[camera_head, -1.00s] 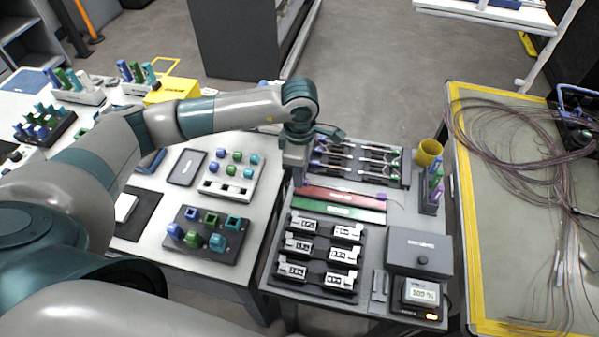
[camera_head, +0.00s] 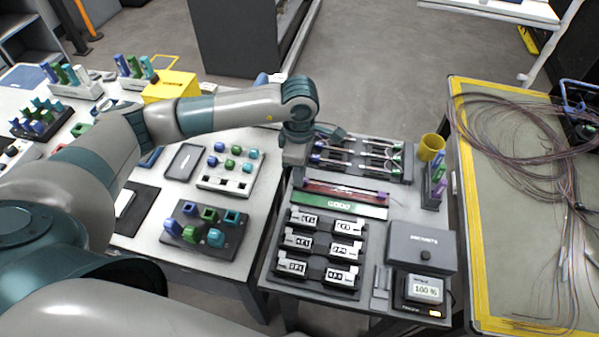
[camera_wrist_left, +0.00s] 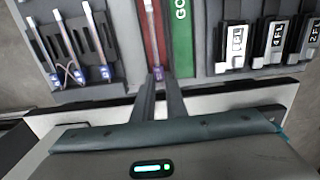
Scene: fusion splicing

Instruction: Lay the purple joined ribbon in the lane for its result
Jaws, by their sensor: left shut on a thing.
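My left gripper (camera_head: 297,184) is at the left end of the red lane (camera_head: 320,186) in the head view. In the left wrist view its fingers (camera_wrist_left: 160,88) are shut on the purple end of the joined ribbon (camera_wrist_left: 157,72). The ribbon runs lengthwise along the red lane (camera_wrist_left: 162,28), with a pale middle part. I cannot tell whether it rests on the lane floor or hangs just above it. The green lane (camera_head: 350,206), marked GOOD, lies alongside and looks empty; it also shows in the wrist view (camera_wrist_left: 181,50). The red lane's lettering is covered.
A dark rack (camera_head: 385,167) with several ribbons stands behind the lanes. Labelled white-and-black blocks (camera_head: 347,229) stand in front. A grey box (camera_head: 421,251), a display reading 100 % (camera_head: 425,290), a yellow cup (camera_head: 431,147) and a coloured holder (camera_head: 435,187) are at the right.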

